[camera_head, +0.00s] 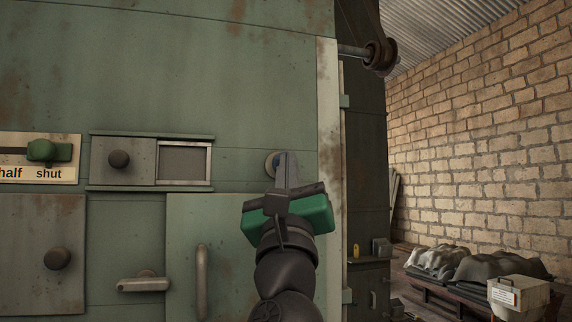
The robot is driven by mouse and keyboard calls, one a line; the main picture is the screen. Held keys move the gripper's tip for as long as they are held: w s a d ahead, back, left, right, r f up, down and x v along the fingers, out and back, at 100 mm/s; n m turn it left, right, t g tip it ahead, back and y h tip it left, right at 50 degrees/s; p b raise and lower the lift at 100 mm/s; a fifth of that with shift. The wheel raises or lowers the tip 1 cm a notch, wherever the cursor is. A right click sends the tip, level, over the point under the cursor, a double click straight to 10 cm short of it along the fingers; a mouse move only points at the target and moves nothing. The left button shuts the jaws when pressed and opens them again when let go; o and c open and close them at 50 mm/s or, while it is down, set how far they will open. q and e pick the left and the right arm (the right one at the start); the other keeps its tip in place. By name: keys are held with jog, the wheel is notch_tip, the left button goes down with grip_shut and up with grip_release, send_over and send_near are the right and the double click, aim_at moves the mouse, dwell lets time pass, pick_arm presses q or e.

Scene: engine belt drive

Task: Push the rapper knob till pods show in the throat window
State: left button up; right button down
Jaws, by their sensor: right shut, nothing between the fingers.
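My right gripper (284,168) is shut and empty, its fingertips pointing at the green machine front. A sliding cover with a dark knob (119,159) sits left of the window. My left gripper is not in view.
A green slide handle (48,151) stands over a "half shut" label at far left. Below are a door with a dark knob (57,259), a lever (143,284) and a vertical handle (202,282). Sacks (498,266) and a box (518,293) lie at right, by the brick wall.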

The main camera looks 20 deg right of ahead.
jog(key=shift+w+a, duration=0.1)
jog(key=shift+w, duration=0.95)
dwell(1.5)
jog(key=s, duration=0.1)
jog(key=b, duration=0.1)
jog(key=s+b, duration=0.1)
jog(key=shift+s+d+f, duration=0.15)
jog(key=shift+s+d, duration=0.1)
jog(key=shift+s, duration=0.1)
jog(key=shift+s, duration=0.1)
jog(key=s+b, duration=0.2)
jog(key=s, duration=0.3)
jog(key=shift+d, duration=0.1)
dwell(0.4)
